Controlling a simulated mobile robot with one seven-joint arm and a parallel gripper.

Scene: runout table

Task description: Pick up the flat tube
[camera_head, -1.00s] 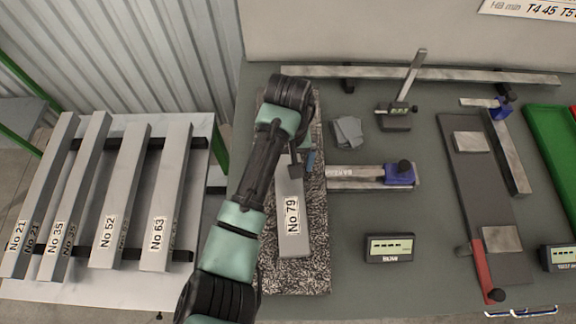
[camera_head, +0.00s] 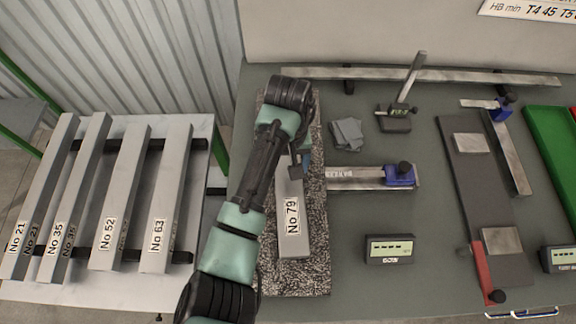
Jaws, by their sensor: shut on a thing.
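The flat tube (camera_head: 290,225), a grey metal bar with a white label reading No 79, lies lengthwise along the speckled stone slab (camera_head: 300,279). My gripper (camera_head: 297,163) is over the upper part of this tube and is shut on it. My arm comes up from the lower left and hides the tube's far end and much of the slab's left side. I cannot tell whether the tube is raised off the slab.
A rack (camera_head: 190,275) at left holds several labelled bars. A long straightedge (camera_head: 440,76) lies at the back.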

